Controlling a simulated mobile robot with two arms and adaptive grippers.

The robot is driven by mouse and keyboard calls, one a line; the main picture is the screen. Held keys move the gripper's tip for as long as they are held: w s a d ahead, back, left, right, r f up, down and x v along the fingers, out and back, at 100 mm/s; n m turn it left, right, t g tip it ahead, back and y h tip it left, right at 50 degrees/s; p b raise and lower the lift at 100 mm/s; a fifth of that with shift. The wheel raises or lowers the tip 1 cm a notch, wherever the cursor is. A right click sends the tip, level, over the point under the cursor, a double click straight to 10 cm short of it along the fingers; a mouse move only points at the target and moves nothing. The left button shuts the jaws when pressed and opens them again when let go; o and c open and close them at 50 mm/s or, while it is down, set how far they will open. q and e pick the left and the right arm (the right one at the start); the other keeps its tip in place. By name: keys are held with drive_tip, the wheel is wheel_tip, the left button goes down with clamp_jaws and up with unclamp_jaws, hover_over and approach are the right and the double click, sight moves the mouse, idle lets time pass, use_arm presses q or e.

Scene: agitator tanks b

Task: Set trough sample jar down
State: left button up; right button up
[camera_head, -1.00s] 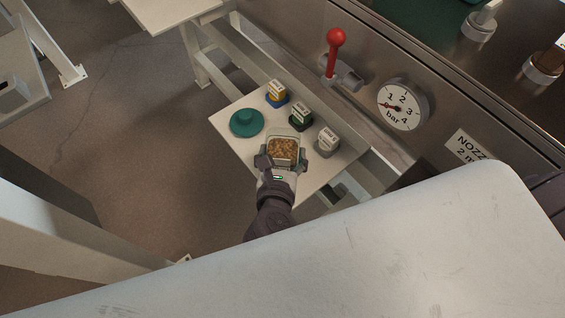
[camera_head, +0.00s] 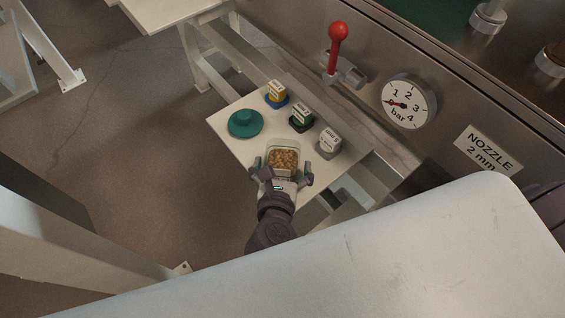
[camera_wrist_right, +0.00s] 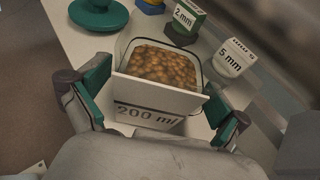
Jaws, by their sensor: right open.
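The sample jar (camera_head: 284,158) is a clear squarish container filled with brown granules. It stands on the small white shelf (camera_head: 234,148). In the right wrist view the jar (camera_wrist_right: 160,97) shows a white front label reading "200 ml". My right gripper (camera_head: 281,174) is at the jar's near side with its fingers spread. In the right wrist view its green-padded fingers (camera_wrist_right: 158,105) stand apart from the jar on both sides, with gaps visible. The teal lid (camera_head: 245,123) with a raised knob lies on the shelf left of the jar. My left gripper is not in view.
Three small labelled blocks, blue-yellow (camera_head: 276,95), green (camera_head: 301,117) and grey (camera_head: 328,143), stand in a row behind and right of the jar. Beyond them are a red-knobbed lever (camera_head: 338,38) and a pressure gauge (camera_head: 408,104) on a metal panel. A large pale surface (camera_head: 400,250) fills the foreground.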

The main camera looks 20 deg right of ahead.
drive_tip(key=shift+r, duration=0.3)
drive_tip(key=p+v, duration=0.2)
drive_tip(key=v, duration=1)
